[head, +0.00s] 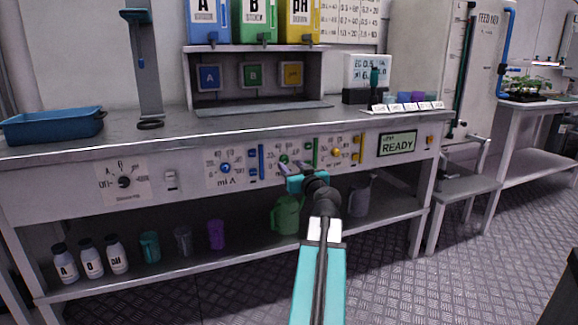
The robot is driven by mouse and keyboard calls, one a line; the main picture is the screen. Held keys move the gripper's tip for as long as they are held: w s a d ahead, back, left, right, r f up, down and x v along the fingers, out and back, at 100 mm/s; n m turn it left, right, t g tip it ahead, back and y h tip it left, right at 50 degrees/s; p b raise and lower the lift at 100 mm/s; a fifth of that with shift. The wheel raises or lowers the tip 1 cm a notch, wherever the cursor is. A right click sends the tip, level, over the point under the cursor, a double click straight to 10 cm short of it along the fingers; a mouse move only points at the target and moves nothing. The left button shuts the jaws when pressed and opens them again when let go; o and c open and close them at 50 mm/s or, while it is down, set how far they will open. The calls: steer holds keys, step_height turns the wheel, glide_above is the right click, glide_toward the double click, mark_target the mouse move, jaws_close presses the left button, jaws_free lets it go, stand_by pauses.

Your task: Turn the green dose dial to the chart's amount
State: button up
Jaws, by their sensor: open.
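The green dose dial (283,158) is on the bench's front panel, between a blue dial (225,168) and a yellow dial (336,152). My gripper (294,166) is open in front of the green dial's part of the panel, its two fingers pointing at it. The fingers partly cover the dial's scale. I cannot tell whether they touch the dial, and its pointer setting is too small to read. The chart (360,18) hangs on the back wall at the top, with columns of numbers, cut off by the picture's edge and too blurred to read surely.
A green READY display (397,143) is right of the dials. A black knob (124,182) is at left. Bottles, cups and a green jug (287,215) stand on the lower shelf. A blue tray (53,125) and a meter (367,72) are on the bench top. The floor in front is clear.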

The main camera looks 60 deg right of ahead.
mark_target(286, 161)
steer(key=shift+b+x, duration=0.3)
steer(key=shift+x, duration=1.4)
